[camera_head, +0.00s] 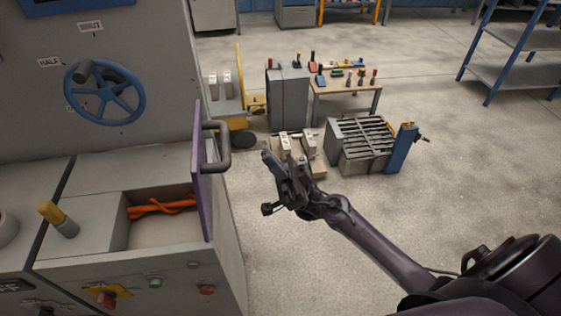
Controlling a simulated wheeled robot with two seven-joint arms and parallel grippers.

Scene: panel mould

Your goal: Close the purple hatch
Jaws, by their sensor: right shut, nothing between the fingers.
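The purple hatch (201,175) stands upright, open, at the right edge of a grey machine cabinet (95,235). A dark handle (222,148) sticks out from its right face. The recess (165,228) beside the hatch is uncovered, and orange cables (162,205) lie in it. My right gripper (268,160) is shut and empty. It is to the right of the hatch and its handle, apart from both, over the floor. My left gripper is not in view.
A blue handwheel (104,93) is on the cabinet's upright panel. A yellow-topped lever (55,218) stands left of the recess. A slatted grey bin (362,140), a small tool table (350,80) and a blue shelf rack (515,45) stand farther back.

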